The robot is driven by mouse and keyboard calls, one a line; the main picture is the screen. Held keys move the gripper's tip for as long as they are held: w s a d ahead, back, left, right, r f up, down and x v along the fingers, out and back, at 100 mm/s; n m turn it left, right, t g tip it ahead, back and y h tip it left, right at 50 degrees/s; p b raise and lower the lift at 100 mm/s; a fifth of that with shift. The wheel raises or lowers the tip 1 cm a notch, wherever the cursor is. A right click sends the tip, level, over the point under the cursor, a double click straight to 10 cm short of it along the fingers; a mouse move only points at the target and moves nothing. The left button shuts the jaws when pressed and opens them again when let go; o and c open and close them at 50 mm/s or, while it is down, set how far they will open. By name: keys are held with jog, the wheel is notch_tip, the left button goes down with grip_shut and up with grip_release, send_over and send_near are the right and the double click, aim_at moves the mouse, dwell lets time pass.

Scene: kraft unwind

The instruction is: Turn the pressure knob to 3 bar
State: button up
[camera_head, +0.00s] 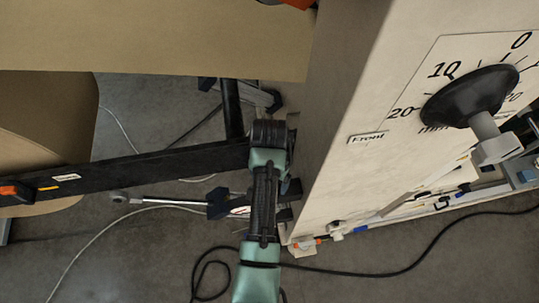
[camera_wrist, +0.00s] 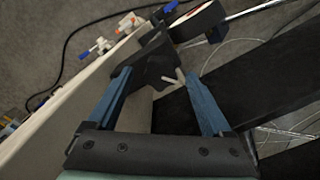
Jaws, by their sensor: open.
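A pressure knob with a bar scale cannot be made out in either view. The knob that shows clearly is a large black one (camera_head: 470,95) on the pale panel at upper right, over a dial with 0, 10 and 20 and what looks like "mm". My gripper (camera_wrist: 157,72) is open in the wrist view, its two blue fingers apart. A dark bracket-like part (camera_wrist: 156,62) and a small pale forked piece (camera_wrist: 174,78) show between and beyond the fingertips. I cannot tell whether they touch. In the head view my arm hides the fingertips.
The pale cabinet (camera_head: 355,175) marked "Front" stands close on the right. A black beam (camera_head: 130,172) crosses on the left beside a brown paper roll (camera_head: 45,130). A chrome rod (camera_head: 170,202) lies below it. A black cable (camera_head: 400,268) runs across the floor.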

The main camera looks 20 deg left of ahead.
jog(key=shift+f, duration=0.25)
grip_shut()
dwell(0.3)
jog(key=shift+r+n, duration=0.1)
jog(key=shift+n, duration=0.2)
jog(key=n+p, duration=0.2)
jog(key=n, duration=0.1)
jog(key=shift+r+n, duration=0.1)
jog(key=shift+n, duration=0.2)
jog(key=n+p, duration=0.2)
jog(key=n, duration=0.4)
jog(key=shift+w, duration=0.1)
